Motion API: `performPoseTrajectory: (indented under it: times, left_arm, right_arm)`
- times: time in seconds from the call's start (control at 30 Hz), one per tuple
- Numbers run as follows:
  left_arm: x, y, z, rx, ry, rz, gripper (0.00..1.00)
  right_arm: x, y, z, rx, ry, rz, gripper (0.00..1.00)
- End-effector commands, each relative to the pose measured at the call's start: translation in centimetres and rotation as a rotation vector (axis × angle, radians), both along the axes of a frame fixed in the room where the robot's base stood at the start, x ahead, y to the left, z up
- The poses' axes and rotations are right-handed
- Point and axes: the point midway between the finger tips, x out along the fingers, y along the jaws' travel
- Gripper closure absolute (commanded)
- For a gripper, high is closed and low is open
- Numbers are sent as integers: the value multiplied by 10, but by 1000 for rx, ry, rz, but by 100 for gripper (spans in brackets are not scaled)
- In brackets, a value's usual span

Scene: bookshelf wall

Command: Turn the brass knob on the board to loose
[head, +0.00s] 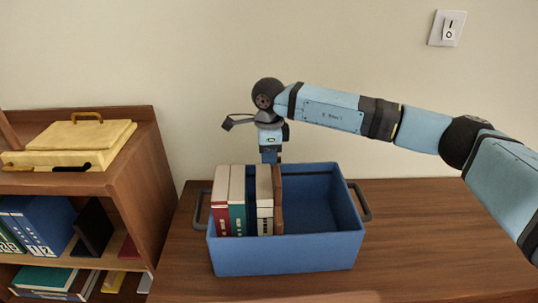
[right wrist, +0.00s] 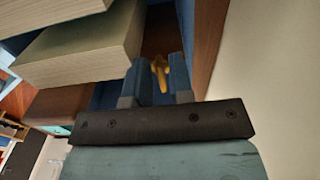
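The brass knob (right wrist: 159,72) shows in the right wrist view between the two fingertips of my right gripper (right wrist: 160,80). The gap between the fingers is narrow, and I cannot tell whether they touch the knob. A brown board (head: 278,199) stands upright in the blue crate (head: 287,256), beside the row of books (head: 243,200). In the head view my right gripper (head: 270,157) points down behind the books, its tips hidden. The knob is hidden in the head view. My left gripper is not in view.
The crate's right half is empty, and it has dark side handles (head: 363,202). It stands on a wooden surface (head: 430,230), clear on the right. A shelf (head: 150,185) with a yellow case (head: 75,145) and binders stands left. A light switch (head: 447,28) is on the wall.

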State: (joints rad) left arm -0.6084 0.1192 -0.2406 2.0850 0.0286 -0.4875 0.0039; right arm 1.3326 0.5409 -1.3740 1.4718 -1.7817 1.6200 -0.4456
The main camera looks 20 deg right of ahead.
Motion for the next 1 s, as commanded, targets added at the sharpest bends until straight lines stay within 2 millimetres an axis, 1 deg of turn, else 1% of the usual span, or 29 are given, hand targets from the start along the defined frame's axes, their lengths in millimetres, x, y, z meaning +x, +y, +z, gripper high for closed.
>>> performPoseTrajectory:
  times: [0.33, 0.43, 0.57, 0.67, 0.77, 1.0]
  left_arm:
    - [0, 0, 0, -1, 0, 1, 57]
    - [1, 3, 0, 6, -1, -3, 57]
    - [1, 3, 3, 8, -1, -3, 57]
    - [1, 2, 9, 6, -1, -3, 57]
    - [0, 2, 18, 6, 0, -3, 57]
    - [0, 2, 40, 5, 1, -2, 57]
  right_arm:
    - [0, 0, -1, -1, 1, -1, 67]
    - [0, 0, -1, -1, 2, -3, 67]
    - [0, 0, 0, 0, 2, -37, 67]
    - [1, 0, 2, 0, 2, -114, 67]
    - [2, -1, 3, -1, 3, -234, 67]
    - [5, -3, 4, 0, 3, -571, 67]
